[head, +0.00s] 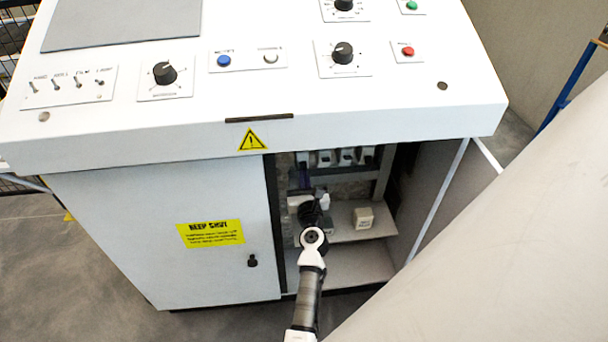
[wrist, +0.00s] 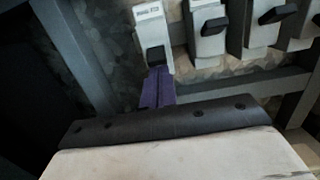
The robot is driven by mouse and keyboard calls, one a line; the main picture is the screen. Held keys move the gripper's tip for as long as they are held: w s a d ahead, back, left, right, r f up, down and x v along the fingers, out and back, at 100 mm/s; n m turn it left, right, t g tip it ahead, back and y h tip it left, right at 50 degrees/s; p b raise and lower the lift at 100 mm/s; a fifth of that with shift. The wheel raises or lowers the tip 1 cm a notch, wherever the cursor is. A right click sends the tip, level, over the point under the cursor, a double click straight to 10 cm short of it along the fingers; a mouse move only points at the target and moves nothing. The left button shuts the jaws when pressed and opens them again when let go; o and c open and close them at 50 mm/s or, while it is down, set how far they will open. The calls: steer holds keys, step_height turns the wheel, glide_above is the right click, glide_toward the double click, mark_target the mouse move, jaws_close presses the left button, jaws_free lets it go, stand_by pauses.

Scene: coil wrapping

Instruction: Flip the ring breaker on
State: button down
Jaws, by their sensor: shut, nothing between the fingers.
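A row of white breakers with dark levers sits inside the open cabinet, in the head view just under the console's edge. The leftmost breaker (wrist: 152,38) has a small label too blurred to read, so I cannot tell for sure that it is the ring breaker. Its lever (wrist: 156,56) sits low, unlike the neighbouring lever (wrist: 214,26), which juts out higher. My gripper (wrist: 158,76) has its purple fingers shut and empty, with the tips right below the leftmost lever; whether they touch it I cannot tell. In the head view my gripper (head: 305,180) is partly hidden by my wrist.
A shelf (head: 350,233) inside the cabinet carries a small pale box (head: 363,218) right of my arm. The closed left door (head: 160,250) bears a yellow sign (head: 211,233). The open right door (head: 437,200) stands to the right. The console top (head: 215,110) overhangs the opening.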

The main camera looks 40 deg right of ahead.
steer(key=shift+s+a+r+g+p, duration=0.15)
steer(key=shift+g+p, duration=0.35)
steer(key=shift+p, duration=1.25)
